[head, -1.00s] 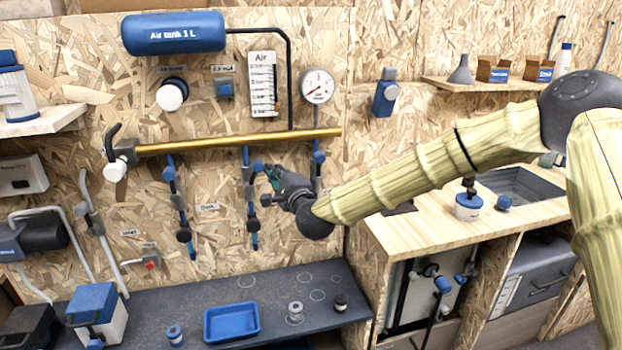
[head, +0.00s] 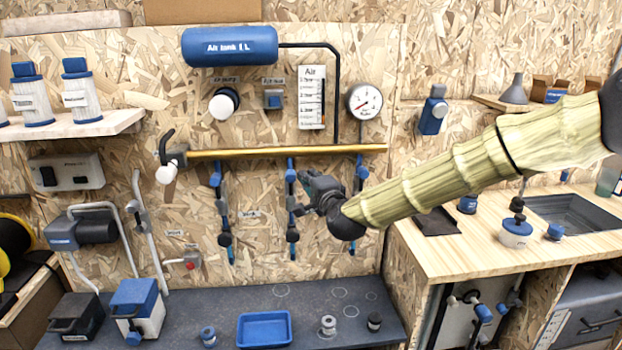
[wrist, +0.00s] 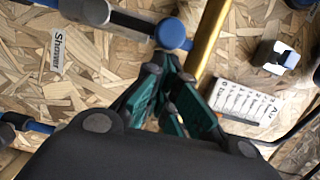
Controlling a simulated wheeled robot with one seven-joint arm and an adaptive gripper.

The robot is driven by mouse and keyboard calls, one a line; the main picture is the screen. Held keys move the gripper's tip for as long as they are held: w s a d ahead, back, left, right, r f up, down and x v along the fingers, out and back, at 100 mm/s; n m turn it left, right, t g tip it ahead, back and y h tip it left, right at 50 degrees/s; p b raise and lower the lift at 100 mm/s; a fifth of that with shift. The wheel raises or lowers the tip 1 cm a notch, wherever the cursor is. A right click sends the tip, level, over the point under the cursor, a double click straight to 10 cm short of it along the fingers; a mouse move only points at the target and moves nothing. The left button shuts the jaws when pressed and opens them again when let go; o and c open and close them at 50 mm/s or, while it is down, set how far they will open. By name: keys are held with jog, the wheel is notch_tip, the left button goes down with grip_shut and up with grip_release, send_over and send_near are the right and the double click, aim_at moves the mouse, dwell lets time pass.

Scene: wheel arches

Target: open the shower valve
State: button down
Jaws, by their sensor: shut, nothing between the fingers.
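A brass pipe (head: 280,153) runs across the wooden wall, with three blue-and-black valve branches hanging from it: left (head: 222,205), middle (head: 291,228) and right (head: 358,178). A small label (head: 248,214) sits between the left and middle branches; in the wrist view this label (wrist: 57,50) reads "Shower". I cannot tell for sure which branch it names. My gripper (head: 300,197) is shut and empty, in front of or beside the middle branch, below the pipe. In the wrist view its green fingers (wrist: 165,85) point toward a round blue knob (wrist: 172,33) near the brass pipe. Contact cannot be told.
A blue air tank (head: 230,46), an Air card (head: 312,97) and a gauge (head: 364,102) are above the pipe. A dark bench (head: 180,335) below holds a blue tray (head: 264,330) and small parts. A wooden counter (head: 450,255) stands at right.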

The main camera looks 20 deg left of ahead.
dwell(0.3)
